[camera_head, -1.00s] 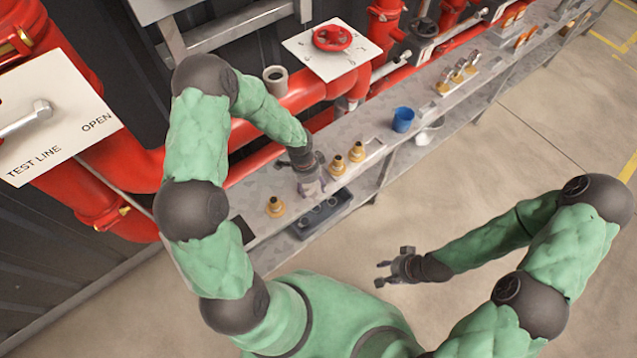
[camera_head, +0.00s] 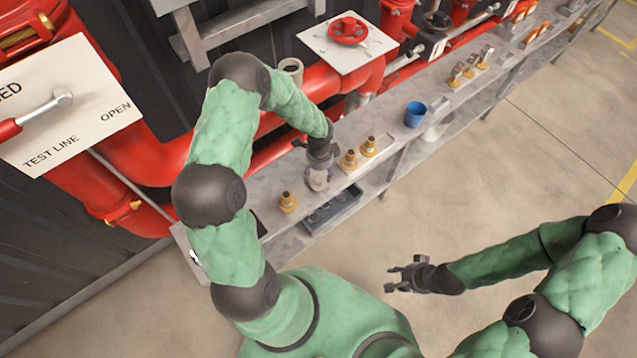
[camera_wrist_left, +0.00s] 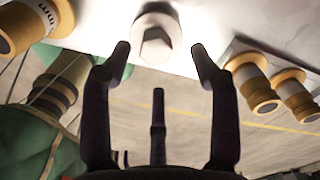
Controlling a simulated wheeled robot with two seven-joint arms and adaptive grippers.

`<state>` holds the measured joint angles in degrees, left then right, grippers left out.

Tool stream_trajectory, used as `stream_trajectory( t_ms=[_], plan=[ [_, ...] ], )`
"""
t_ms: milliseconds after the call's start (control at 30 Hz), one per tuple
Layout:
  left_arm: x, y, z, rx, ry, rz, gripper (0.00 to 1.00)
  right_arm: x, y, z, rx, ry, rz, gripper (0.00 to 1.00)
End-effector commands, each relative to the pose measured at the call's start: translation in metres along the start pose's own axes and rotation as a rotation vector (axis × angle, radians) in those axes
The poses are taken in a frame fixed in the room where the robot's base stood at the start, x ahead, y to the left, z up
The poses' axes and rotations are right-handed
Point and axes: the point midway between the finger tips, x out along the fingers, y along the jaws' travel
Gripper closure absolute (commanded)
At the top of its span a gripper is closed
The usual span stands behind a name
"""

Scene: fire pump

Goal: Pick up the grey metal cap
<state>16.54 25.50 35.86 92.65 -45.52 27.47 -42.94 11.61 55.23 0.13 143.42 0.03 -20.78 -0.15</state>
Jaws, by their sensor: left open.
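The grey metal cap (camera_wrist_left: 153,35), pale with a hexagonal socket-like face, shows at the top middle of the left wrist view. In the head view a pale cap (camera_head: 318,181) shows on the shelf just below my left gripper (camera_head: 317,168), partly covered by it. My left gripper (camera_wrist_left: 160,50) is open, its two fingertips on either side of the cap's lower edge in the wrist view. I cannot tell whether they touch it. My right gripper (camera_head: 396,278) is open and empty over the floor, away from the shelf.
Brass fittings (camera_head: 350,160) stand close right of the left gripper, and another brass fitting (camera_head: 288,202) stands to its left. A blue cup (camera_head: 414,114) is further along the metal shelf (camera_head: 388,133). Red pipes (camera_head: 286,121) run behind. A dark tray (camera_head: 332,209) lies below.

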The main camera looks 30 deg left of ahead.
Motion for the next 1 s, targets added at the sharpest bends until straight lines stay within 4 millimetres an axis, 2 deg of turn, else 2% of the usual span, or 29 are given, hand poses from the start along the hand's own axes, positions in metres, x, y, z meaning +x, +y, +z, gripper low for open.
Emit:
stream_trajectory(
  t_ms=[33,267,533,567,700,767,1000],
  plan=[
    [0.009,0.002,0.001,-0.001,0.0,0.003,0.39,0.005,0.002,0.0,0.0,0.0,0.0,0.6],
    [0.041,0.004,0.004,0.001,0.0,0.003,0.39,0.018,0.006,-0.001,0.0,0.0,0.0,0.6],
    [0.044,0.003,0.004,0.0,0.0,0.0,0.39,0.018,0.006,-0.001,0.0,0.0,0.0,0.6],
    [0.043,0.003,0.004,0.0,0.0,0.001,0.45,0.018,0.006,-0.001,0.0,0.0,0.0,0.6],
    [0.044,0.004,0.003,0.0,0.0,0.001,0.84,0.018,0.006,-0.001,0.0,0.0,0.0,0.6],
    [0.044,0.004,0.003,0.0,0.0,0.001,1.0,0.018,0.006,-0.001,0.0,0.0,0.0,0.6],
    [0.044,0.004,0.003,0.0,0.0,0.002,1.0,0.018,0.006,-0.001,0.0,0.0,0.0,0.6]
  ],
)
